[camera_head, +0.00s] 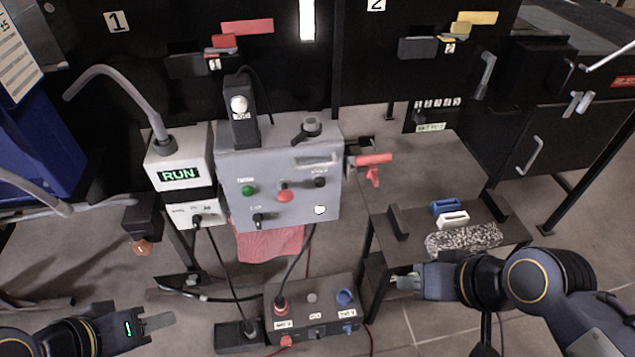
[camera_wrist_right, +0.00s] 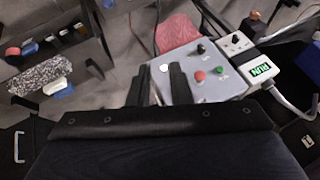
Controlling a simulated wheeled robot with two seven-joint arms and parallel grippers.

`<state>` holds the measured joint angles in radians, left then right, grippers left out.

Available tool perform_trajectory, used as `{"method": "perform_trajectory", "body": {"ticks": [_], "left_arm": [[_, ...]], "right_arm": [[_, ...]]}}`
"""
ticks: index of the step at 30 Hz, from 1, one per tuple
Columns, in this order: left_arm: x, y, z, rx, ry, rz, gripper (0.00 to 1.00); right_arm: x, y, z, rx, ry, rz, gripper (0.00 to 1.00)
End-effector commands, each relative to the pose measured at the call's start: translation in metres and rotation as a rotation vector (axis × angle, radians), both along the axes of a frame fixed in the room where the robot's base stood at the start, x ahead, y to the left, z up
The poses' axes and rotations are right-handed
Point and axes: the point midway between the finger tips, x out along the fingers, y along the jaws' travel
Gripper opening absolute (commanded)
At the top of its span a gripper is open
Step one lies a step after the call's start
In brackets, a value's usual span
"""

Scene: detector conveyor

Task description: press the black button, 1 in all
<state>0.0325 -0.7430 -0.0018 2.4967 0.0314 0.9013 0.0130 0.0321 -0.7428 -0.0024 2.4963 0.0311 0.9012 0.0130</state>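The grey control box (camera_head: 293,160) stands in the middle of the head view. Its sloped face carries a black button (camera_head: 320,182) at the upper right, a red button (camera_head: 284,196), a green button (camera_head: 248,190), a white button (camera_head: 320,210) and a black knob (camera_head: 257,218). My right gripper (camera_head: 404,283) is low and right of the box, apart from it. In the right wrist view its two fingers (camera_wrist_right: 160,85) are apart with nothing between them; the black button seems hidden behind one finger. My left gripper (camera_head: 160,321) is low at the left, touching nothing; its finger gap is unclear.
A RUN display box (camera_head: 180,174) adjoins the control box at left. A lower box (camera_head: 318,291) with plugs and cables sits below. A grey side table (camera_head: 420,165) at right holds blue and white blocks and a speckled block (camera_head: 463,239). A red handle (camera_head: 372,160) juts out beside the box.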

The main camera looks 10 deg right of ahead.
Motion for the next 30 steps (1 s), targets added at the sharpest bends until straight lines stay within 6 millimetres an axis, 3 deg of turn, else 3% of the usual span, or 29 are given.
{"method": "perform_trajectory", "body": {"ticks": [4, 30], "left_arm": [[0.0000, 0.0000, 0.0000, 0.000, 0.000, 0.000, 0.36], [0.0001, 0.0000, 0.0000, 0.000, 0.000, 0.000, 0.36]], "right_arm": [[0.0000, 0.0000, 0.0000, 0.000, 0.000, 0.000, 0.00], [0.0000, 0.0000, 0.0000, 0.000, 0.000, 0.000, 0.00]]}}
